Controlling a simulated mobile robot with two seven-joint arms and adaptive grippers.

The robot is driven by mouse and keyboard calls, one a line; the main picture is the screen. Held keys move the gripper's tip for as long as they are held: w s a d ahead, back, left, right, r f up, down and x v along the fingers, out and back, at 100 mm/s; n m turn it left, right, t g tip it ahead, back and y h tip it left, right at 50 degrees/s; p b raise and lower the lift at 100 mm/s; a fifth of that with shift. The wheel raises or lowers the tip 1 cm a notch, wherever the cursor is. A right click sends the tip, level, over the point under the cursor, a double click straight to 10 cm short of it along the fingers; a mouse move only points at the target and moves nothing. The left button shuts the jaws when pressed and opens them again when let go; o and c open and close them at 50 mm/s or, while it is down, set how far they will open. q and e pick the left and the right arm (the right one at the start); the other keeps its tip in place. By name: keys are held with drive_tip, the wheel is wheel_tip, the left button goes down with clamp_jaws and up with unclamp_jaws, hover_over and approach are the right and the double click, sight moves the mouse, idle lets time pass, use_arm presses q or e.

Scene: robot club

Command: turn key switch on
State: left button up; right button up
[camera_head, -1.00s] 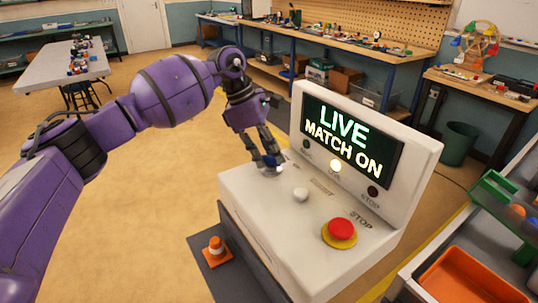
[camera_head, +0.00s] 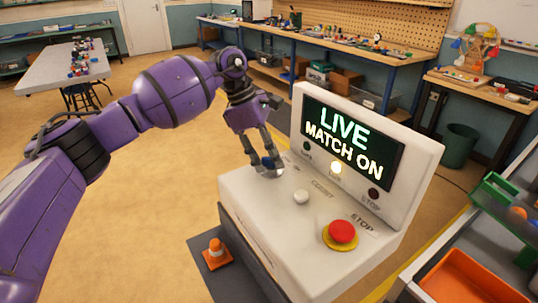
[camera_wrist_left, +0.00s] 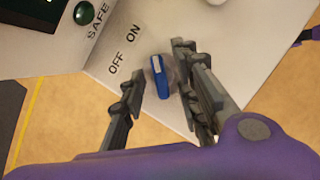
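The key switch is a blue key (camera_wrist_left: 160,78) on a round metal base, on the white control console (camera_head: 244,195). In the wrist view it stands beside the printed OFF and ON labels. My left gripper (camera_head: 264,163) is over the console's far-left corner, at the key. In the wrist view its two fingers (camera_wrist_left: 158,72) are apart, one on each side of the key, with gaps showing. My right gripper is not in view.
A white button (camera_head: 301,197) and a red stop button (camera_head: 342,232) on a yellow ring are on the console top. Trays (camera_head: 470,280) are at the right. Open floor lies to the left.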

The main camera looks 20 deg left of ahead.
use_arm(q)
drive_tip(key=shift+r, duration=0.1)
drive_tip(key=v, duration=1.1)
drive_tip(key=shift+a+r, duration=0.2)
drive_tip(key=shift+r, duration=0.15)
